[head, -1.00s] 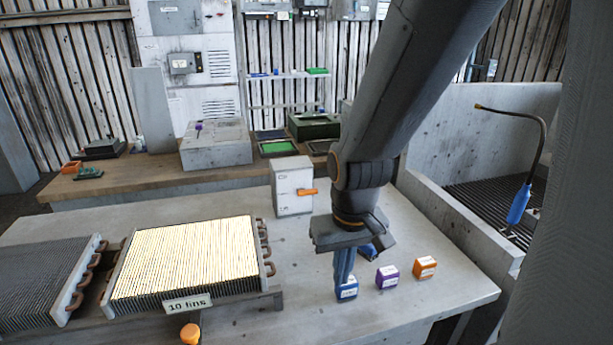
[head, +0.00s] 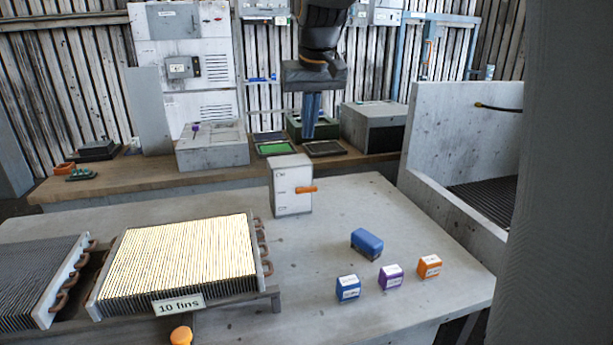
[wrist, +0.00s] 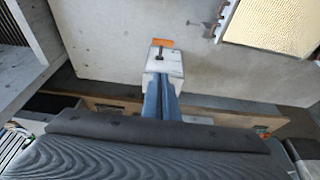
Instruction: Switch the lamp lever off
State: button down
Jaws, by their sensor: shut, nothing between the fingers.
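The orange lever (head: 306,190) sticks out sideways from the front of a white-grey box (head: 291,172), which stands near the back edge of the grey table. The lever looks level, and the small labels on the box are too small to read. In the wrist view the orange lever (wrist: 158,43) is at the far end of the box (wrist: 165,62). My gripper (head: 309,132) is shut and empty, fingers down, above and behind the box. In the wrist view my gripper (wrist: 161,84) overlaps the near end of the box; contact cannot be told.
A brightly lit finned panel (head: 180,260) lies left of the box, with a "10 fins" tag (head: 179,304). A blue block (head: 367,242) and small blue (head: 348,288), purple (head: 391,277) and orange (head: 429,266) cubes lie to the front right. A wooden bench (head: 130,180) stands behind.

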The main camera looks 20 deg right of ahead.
jog(key=p, duration=0.2)
send_over(303, 190)
jog(key=w+d, duration=0.1)
jog(key=w, duration=0.1)
notch_tip(303, 190, down, 9)
jog(key=shift+d+f, duration=0.1)
jog(key=f, duration=0.1)
jog(key=s+f+p, duration=0.1)
jog(key=f, duration=0.1)
jog(key=shift+s+f, duration=0.1)
jog(key=shift+f, duration=0.1)
jog(key=shift+s+f, duration=0.1)
jog(key=shift+f, duration=0.2)
